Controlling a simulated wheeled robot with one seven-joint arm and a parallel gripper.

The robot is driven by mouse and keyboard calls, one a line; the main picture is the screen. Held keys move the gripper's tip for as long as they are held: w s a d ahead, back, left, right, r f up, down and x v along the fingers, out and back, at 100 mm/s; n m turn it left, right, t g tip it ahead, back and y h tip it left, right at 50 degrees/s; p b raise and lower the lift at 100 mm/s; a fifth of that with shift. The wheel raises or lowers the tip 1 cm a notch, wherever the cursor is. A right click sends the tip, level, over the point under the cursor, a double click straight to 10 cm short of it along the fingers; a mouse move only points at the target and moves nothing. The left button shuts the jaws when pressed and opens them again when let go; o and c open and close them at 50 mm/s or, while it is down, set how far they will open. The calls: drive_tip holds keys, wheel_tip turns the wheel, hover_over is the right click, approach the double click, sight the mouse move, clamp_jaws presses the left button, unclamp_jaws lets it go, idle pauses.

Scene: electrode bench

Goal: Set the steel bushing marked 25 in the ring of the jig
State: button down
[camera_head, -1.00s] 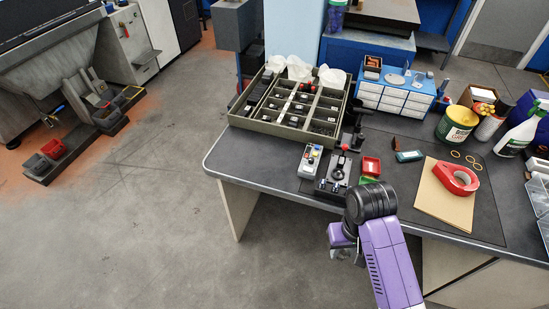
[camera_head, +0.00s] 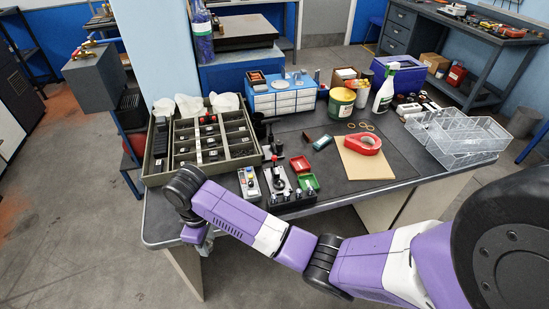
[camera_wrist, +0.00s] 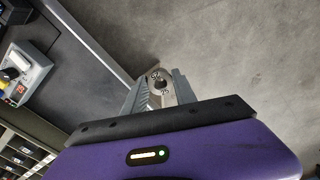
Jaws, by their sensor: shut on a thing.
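In the wrist view, my gripper (camera_wrist: 160,88) is shut on a small steel bushing (camera_wrist: 161,80) with a round hole; small dark marks show on its face, but I cannot read them surely. In the head view, my gripper (camera_head: 207,243) is over the bench's front left edge, its fingers mostly hidden by my wrist. A black jig (camera_head: 280,183) with a red-knobbed lever stands near the front edge, right of my gripper and apart from it. Its ring is too small to make out.
A grey button box (camera_head: 249,184) stands left of the jig, red (camera_head: 299,164) and green (camera_head: 308,182) trays right of it. A divided tray (camera_head: 158,170) with small dark parts lies behind my wrist. Tape (camera_head: 363,145) lies on cardboard. Open floor lies before the bench.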

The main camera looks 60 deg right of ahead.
drive_tip(key=d+r+n, duration=0.1)
drive_tip(key=d, duration=0.6)
drive_tip(key=s+d+r+n+p, duration=0.1)
drive_tip(key=d+n, duration=0.1)
drive_tip(key=d, duration=0.6)
drive_tip(key=s+d+r+n, duration=0.1)
drive_tip(key=d, duration=0.7)
drive_tip(key=shift+s+d+r, duration=0.15)
drive_tip(key=shift+d, duration=0.05)
drive_tip(key=s+d, duration=0.1)
drive_tip(key=d, duration=0.2)
drive_tip(key=s+d+r+n, duration=0.1)
drive_tip(key=s+d, duration=0.1)
drive_tip(key=d, duration=0.1)
drive_tip(key=s+d+n, duration=0.1)
drive_tip(key=s+d, duration=0.1)
drive_tip(key=d, duration=0.1)
drive_tip(key=shift+s+d+r+p, duration=0.15)
drive_tip(key=shift+d+r+p, duration=0.1)
drive_tip(key=shift+d+p, duration=0.15)
drive_tip(key=shift+s+f, duration=0.1)
wheel_tip(320, 180, down, 5)
drive_tip(key=b, duration=0.4)
drive_tip(key=shift+b, duration=0.4)
drive_tip(key=shift+p, duration=0.3)
drive_tip(key=c, duration=0.9)
unclamp_jaws()
